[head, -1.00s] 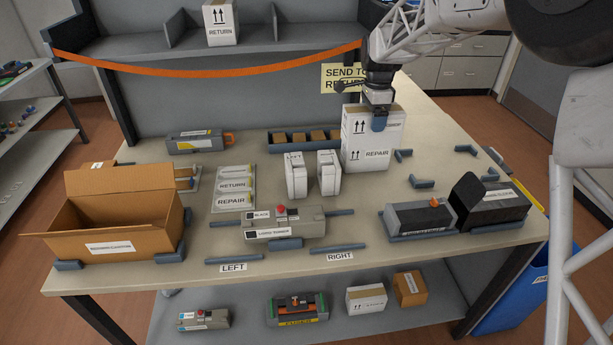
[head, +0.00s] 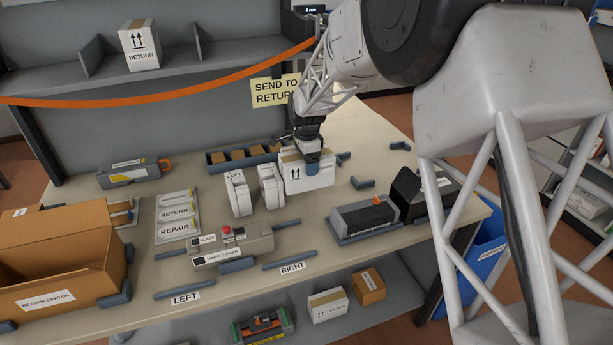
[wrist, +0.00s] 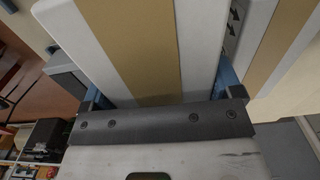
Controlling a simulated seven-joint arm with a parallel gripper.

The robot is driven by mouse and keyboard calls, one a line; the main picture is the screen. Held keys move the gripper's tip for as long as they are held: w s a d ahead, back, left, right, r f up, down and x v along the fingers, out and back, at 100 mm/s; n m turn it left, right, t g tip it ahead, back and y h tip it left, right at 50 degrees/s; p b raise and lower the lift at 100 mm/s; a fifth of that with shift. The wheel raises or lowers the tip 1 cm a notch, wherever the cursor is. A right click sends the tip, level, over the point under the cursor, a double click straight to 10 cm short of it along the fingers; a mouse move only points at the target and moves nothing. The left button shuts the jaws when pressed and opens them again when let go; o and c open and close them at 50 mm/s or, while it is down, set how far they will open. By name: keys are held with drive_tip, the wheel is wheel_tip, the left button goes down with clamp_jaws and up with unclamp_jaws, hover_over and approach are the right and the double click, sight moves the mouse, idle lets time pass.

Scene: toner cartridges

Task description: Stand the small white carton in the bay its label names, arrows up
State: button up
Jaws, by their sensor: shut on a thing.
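My gripper (head: 312,168) is at the back of the table, pointing down, shut on a white carton (head: 318,183) with up arrows on the white front beside it. In the wrist view the carton (wrist: 185,40) has a tan tape strip and sits between my blue fingers (wrist: 165,98). A second taped white carton (wrist: 290,50) with arrows is close beside it on the right. The finger and wrist cover part of the carton's front, and I cannot read its label now. On the upper shelf (head: 75,85), a white carton marked RETURN (head: 140,47) stands upright between dividers.
An orange strap (head: 200,88) hangs across the shelf front, near a yellow SEND TO RETURN sign (head: 275,90). Two white upright pieces (head: 238,193) stand left of my gripper. An open brown carton (head: 60,270) is at the left. Dark units (head: 365,217) are at the right.

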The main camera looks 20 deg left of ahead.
drive_tip(key=shift+f, duration=0.2)
drive_tip(key=shift+f, duration=2.55)
drive_tip(key=shift+f, duration=0.1)
drive_tip(key=o, duration=1.1)
drive_tip(key=shift+c, duration=0.2)
wheel_tip(320, 180, up, 12)
drive_tip(key=shift+r, duration=0.1)
